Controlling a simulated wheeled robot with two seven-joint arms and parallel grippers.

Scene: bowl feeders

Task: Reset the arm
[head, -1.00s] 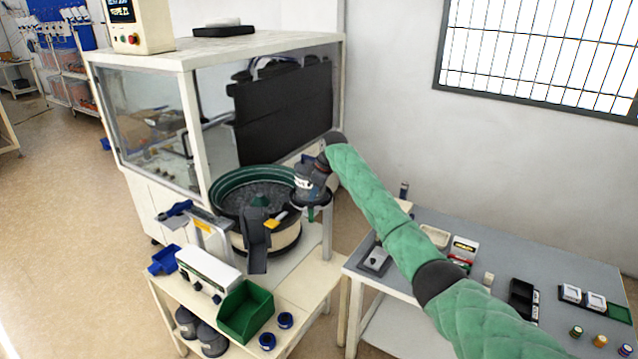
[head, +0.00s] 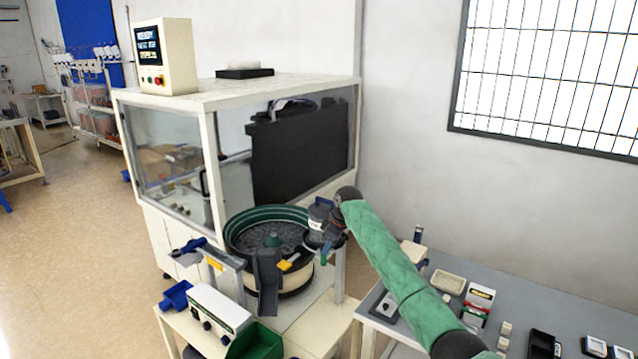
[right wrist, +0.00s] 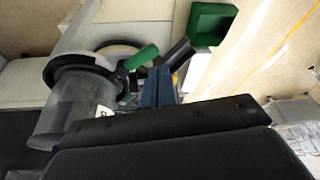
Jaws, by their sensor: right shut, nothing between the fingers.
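My right arm in its green sleeve comes in from the lower right in the head view. My right gripper (head: 325,250) is at the right rim of the round bowl feeder (head: 268,232), which has a dark green inner wall and grey contents. The gripper is shut and empty. In the right wrist view, dark parts of my own wrist fill the lower half, and the finger area is hard to make out. My left gripper is not in the head view.
A white machine cabinet (head: 285,87) with clear panels stands behind the feeder. A green bin (head: 256,343) and a blue bin (head: 175,296) sit on the front bench. A grey table (head: 560,312) at right holds small boxes.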

